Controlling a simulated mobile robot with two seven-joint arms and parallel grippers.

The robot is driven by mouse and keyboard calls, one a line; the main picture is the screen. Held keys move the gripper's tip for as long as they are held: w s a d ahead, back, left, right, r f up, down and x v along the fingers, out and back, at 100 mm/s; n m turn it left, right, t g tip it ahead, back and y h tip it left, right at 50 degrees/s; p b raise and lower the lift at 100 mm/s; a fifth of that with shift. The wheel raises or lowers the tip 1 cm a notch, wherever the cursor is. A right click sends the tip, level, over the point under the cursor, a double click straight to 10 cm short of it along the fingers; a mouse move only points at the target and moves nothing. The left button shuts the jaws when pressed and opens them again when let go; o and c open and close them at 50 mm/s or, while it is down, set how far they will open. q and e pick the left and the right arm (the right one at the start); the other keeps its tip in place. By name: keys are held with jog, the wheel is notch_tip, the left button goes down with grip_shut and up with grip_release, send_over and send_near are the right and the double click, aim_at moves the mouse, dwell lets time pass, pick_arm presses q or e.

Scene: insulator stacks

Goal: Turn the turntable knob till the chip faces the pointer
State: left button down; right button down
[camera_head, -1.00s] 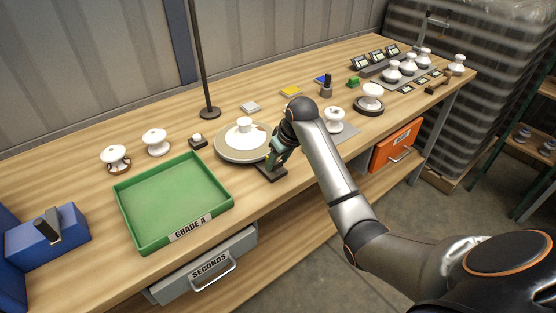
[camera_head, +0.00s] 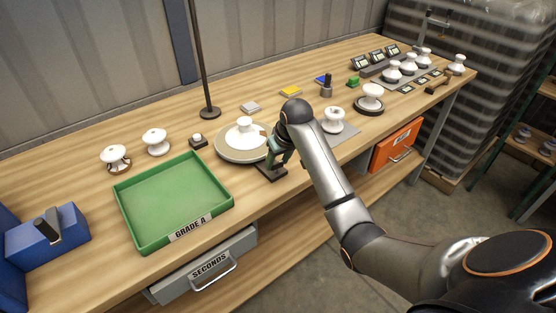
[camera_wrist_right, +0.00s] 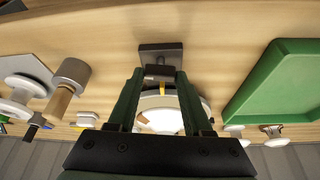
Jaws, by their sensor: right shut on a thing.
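The turntable (camera_head: 228,154) is a round pale disc on the bench, right of the green tray. A white insulator (camera_head: 244,126) stands on it; a brownish patch, perhaps the chip, shows on its right side. My right gripper (camera_head: 274,160) is at the turntable's near right edge, fingers downward. In the right wrist view its two green fingers (camera_wrist_right: 158,85) are either side of the dark knob (camera_wrist_right: 157,71), in front of a dark block (camera_wrist_right: 160,52). It is shut on the knob, largely hidden in the head view. A small yellow mark, possibly the pointer, shows between the fingers. My left gripper is out of view.
The green GRADE A tray (camera_head: 140,235) lies left, above the grey SECONDS drawer (camera_head: 180,284). A dark pole (camera_head: 204,70) rises behind the turntable. Another insulator (camera_head: 333,120) on a grey plate stands right of my arm. An orange drawer (camera_head: 385,152) is below the bench's right part.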

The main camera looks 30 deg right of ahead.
jog(key=shift+a+m+h, duration=0.1)
jog(key=shift+m+h, duration=0.7)
jog(key=shift+m, duration=1.2)
jog(key=shift+c, duration=1.6)
grip_release()
jog(key=shift+g, duration=0.3)
jog(key=shift+r, duration=0.1)
jog(key=v, duration=1.2)
jog(key=shift+r, duration=0.15)
jog(key=shift+s, duration=0.1)
